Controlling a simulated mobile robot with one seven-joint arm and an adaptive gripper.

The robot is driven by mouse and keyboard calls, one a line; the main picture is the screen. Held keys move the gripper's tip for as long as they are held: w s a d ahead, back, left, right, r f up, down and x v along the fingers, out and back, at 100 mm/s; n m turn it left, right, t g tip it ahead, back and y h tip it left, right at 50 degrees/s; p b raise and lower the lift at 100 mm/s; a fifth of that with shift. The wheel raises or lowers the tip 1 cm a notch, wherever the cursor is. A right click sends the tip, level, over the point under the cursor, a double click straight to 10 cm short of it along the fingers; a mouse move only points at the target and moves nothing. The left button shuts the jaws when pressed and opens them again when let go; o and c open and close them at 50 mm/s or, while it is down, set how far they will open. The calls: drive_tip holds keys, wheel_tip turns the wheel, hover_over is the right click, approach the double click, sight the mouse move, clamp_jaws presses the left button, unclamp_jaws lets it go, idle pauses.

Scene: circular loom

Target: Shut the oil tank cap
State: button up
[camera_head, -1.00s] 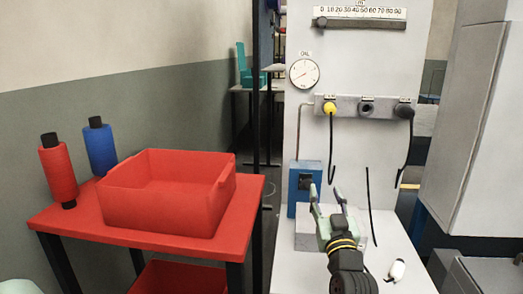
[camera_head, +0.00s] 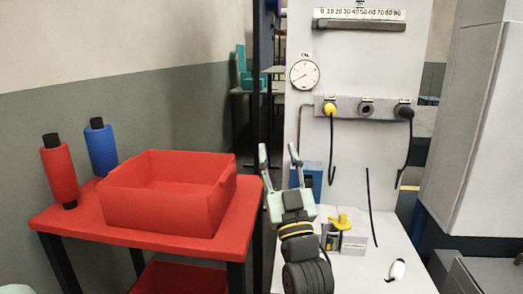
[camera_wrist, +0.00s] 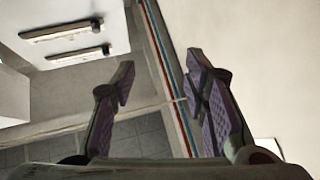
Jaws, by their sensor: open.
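A yellow part (camera_head: 341,220) with a flat top stands on a small grey block (camera_head: 354,242) on the white bench; it may be the oil tank cap, but I cannot tell for sure or see whether it is shut. A blue box (camera_head: 313,172) stands behind, partly hidden by my gripper. My gripper (camera_head: 279,152) is open and empty, fingers pointing up, to the left of the yellow part and apart from it. In the wrist view my gripper (camera_wrist: 161,88) has its purple-padded fingers spread with nothing between them; no cap shows there.
A red table (camera_head: 72,226) with a red bin (camera_head: 165,208) and two spools stands left. A white panel carries a dial (camera_head: 304,74) and a grey strip with a yellow plug (camera_head: 329,109). A small white object (camera_head: 397,269) lies on the bench front. A grey cabinet (camera_head: 470,120) stands right.

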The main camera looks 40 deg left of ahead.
drive_tip(key=s+r, duration=0.1)
drive_tip(key=s+r+y, duration=0.1)
drive_tip(key=s, duration=0.1)
drive_tip(key=s+r+n+y, duration=0.1)
drive_tip(key=shift+s+a+r+g, duration=0.1)
drive_tip(key=shift+s+a+g, duration=0.05)
drive_tip(key=shift+s+g, duration=0.25)
drive_tip(key=shift+w, duration=0.15)
